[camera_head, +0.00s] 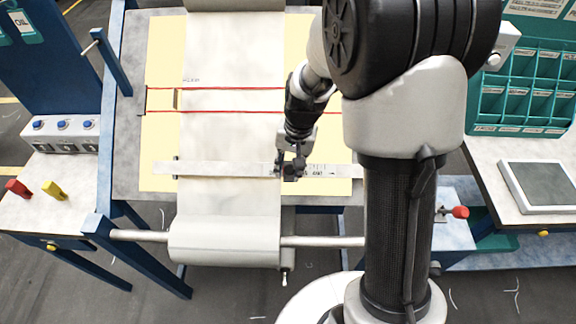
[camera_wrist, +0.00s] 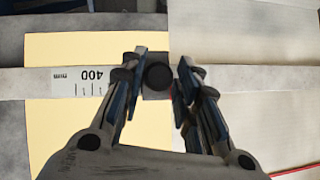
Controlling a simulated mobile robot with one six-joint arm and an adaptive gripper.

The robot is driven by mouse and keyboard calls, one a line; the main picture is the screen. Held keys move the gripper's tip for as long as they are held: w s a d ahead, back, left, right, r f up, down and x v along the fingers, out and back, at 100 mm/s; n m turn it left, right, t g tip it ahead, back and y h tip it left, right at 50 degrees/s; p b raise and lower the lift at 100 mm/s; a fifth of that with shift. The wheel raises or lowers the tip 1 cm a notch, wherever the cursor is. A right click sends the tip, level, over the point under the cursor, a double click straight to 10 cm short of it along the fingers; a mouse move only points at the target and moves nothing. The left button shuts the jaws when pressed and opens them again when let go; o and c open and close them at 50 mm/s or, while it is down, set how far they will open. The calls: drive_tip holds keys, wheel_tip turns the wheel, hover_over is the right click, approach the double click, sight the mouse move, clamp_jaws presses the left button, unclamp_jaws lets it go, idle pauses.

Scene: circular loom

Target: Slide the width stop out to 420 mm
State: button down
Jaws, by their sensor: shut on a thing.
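The width stop is a small dark block with a round black knob (camera_wrist: 158,77) in the wrist view. It sits on a pale ruler bar (camera_head: 220,168), which crosses the table and the white fabric (camera_head: 232,130). My gripper (camera_head: 290,170) is over the bar at the fabric's right edge in the head view. In the wrist view my gripper (camera_wrist: 160,82) has its two fingers on either side of the knob, shut on it. The printed 400 mark (camera_wrist: 90,75) reads upside down just left of the stop. The exact contact and the stop's reading are hard to see.
Below the bar, a fabric roll (camera_head: 225,242) hangs on a metal rod. Red cords (camera_head: 160,89) cross the table above the bar.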

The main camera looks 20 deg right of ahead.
drive_tip(key=s+d, duration=0.1)
drive_tip(key=d, duration=0.2)
drive_tip(key=s+d, duration=0.1)
drive_tip(key=d, duration=0.3)
drive_tip(key=s+d, duration=0.1)
drive_tip(key=d, duration=0.3)
drive_tip(key=shift+s+d, duration=0.15)
drive_tip(key=shift+s, duration=0.25)
drive_tip(key=c, duration=1.6)
unclamp_jaws()
drive_tip(key=shift+c, duration=0.2)
drive_tip(key=shift+o, duration=1.4)
drive_tip(key=shift+d, duration=0.2)
drive_tip(key=shift+r, duration=0.15)
drive_tip(key=r, duration=0.7)
drive_tip(key=d+r, duration=0.1)
drive_tip(key=r, duration=0.3)
drive_tip(key=shift+s+d+r, duration=0.1)
drive_tip(key=shift+s+r, duration=0.2)
drive_tip(key=shift+s, duration=0.05)
